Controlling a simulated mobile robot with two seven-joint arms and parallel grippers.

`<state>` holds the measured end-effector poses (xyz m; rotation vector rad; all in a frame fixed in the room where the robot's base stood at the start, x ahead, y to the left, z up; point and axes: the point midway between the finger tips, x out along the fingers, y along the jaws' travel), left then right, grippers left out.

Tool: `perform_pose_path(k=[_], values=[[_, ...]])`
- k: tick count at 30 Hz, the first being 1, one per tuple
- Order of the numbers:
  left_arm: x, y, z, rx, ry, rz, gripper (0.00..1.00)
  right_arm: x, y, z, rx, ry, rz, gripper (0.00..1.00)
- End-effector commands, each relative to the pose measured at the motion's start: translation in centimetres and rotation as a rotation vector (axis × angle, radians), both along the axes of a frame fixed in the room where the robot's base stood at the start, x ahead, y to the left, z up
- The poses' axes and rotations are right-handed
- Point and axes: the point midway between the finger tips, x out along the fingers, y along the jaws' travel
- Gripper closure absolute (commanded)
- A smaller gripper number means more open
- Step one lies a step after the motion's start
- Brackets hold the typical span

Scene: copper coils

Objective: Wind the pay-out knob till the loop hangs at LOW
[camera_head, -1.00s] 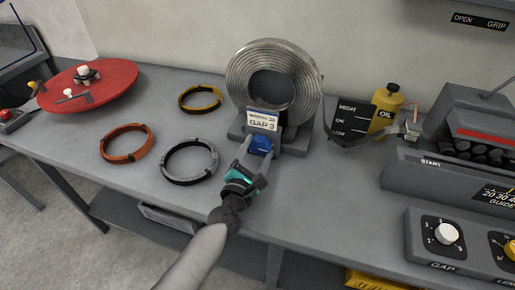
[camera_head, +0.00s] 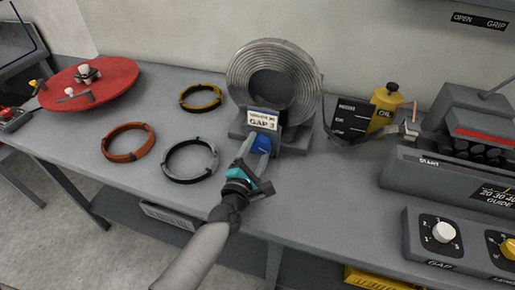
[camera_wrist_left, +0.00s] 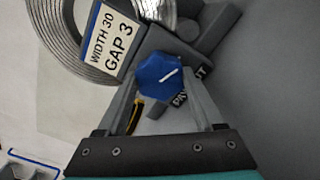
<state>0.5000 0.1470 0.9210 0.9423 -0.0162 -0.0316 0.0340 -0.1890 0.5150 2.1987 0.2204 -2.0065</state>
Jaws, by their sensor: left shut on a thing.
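My left gripper (camera_head: 254,146) is shut on the blue pay-out knob (camera_head: 263,139), low on the front of the coil stand. In the left wrist view the knob (camera_wrist_left: 158,75) sits between the two fingers, with its white pointer line showing. A large grey metal coil (camera_head: 243,77) stands upright on the stand. A level board (camera_head: 352,118) with HIGH, OK and LOW marks stands to its right. The grey strip (camera_head: 384,139) sags past the board's lower part towards the roller machine. Its exact level against the marks is too small to tell. My right gripper is not in view.
A label (camera_head: 262,121) on the stand reads WIDTH 30, GAP 3. A yellow oil can (camera_head: 386,105) stands behind the strip. The roller machine (camera_head: 430,172) and a dial box (camera_head: 421,251) are at right. Several loose rings lie left; the bench front between is clear.

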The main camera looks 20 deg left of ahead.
Motion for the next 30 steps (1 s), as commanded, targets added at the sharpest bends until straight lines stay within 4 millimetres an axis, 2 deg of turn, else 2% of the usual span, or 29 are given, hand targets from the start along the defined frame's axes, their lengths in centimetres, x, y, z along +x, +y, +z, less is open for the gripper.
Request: perform_pose_path(k=[4, 5, 12, 23, 30], values=[[0.0, 0.0, 0.0, -0.001, 0.001, 0.001, 0.87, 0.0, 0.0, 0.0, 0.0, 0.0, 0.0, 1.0], [0.0, 0.0, 0.0, -0.001, 0.001, 0.001, 0.28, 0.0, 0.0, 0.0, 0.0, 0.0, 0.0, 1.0], [0.0, 0.0, 0.0, -0.002, 0.001, 0.001, 0.01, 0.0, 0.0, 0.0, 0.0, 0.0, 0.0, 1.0], [-0.5, 0.0, -0.1, -0.002, 0.001, 0.0, 0.01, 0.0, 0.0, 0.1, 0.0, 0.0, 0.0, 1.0], [-3.7, 0.1, -0.1, -0.002, 0.004, -0.002, 0.01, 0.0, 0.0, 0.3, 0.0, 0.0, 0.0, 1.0]])
